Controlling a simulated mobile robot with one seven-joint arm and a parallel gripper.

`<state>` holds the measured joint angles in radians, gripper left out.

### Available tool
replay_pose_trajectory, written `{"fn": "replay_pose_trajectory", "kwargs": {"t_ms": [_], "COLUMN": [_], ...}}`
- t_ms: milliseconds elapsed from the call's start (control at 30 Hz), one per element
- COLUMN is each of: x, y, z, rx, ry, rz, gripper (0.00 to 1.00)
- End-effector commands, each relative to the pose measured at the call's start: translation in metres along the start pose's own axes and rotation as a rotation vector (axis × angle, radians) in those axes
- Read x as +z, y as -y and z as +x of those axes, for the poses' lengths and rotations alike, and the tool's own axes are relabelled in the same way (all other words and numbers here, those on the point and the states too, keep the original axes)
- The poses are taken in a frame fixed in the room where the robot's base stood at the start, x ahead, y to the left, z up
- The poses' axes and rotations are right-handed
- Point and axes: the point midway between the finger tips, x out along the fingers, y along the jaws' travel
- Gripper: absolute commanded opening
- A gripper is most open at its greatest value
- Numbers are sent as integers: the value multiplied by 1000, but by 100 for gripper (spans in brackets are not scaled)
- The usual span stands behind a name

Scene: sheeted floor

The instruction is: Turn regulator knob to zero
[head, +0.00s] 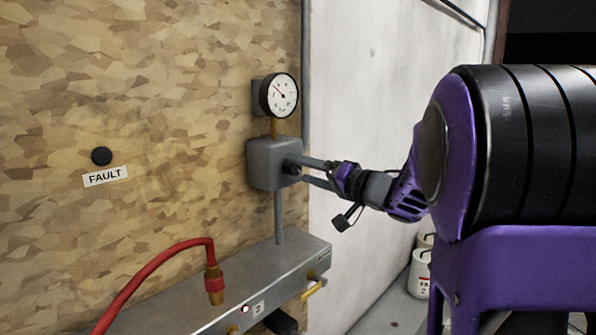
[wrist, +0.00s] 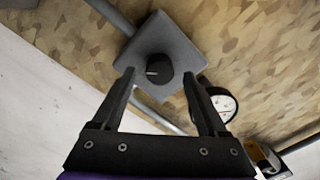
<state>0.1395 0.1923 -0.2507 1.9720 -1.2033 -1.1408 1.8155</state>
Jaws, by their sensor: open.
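The regulator is a grey box (head: 272,163) on the chipboard wall, with a dark round knob (head: 291,168) on its right side. In the wrist view the black knob (wrist: 158,69) has a pale pointer line toward its left edge. A round white gauge (head: 281,95) stands above the box; its needle points up and left. My gripper (head: 306,172) reaches in from the right. In the wrist view my gripper (wrist: 158,76) is open, its fingers on either side of the knob with gaps visible. I cannot tell whether the fingertips are level with the knob's face.
A black button (head: 101,156) sits above a FAULT label (head: 105,176) at left. White containers (head: 421,272) stand on the floor behind my arm.

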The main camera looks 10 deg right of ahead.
Motion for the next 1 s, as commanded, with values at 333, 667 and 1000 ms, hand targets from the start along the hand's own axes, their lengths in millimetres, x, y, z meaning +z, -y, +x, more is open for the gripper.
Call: {"fn": "replay_pose_trajectory", "kwargs": {"t_ms": [333, 667, 1000], "x": [0, 0, 0], "y": [0, 0, 0], "z": [23, 22, 22], "rx": [0, 0, 0], "ry": [-1, -1, -1], "rz": [0, 0, -1], "gripper": [76, 51, 0]}}
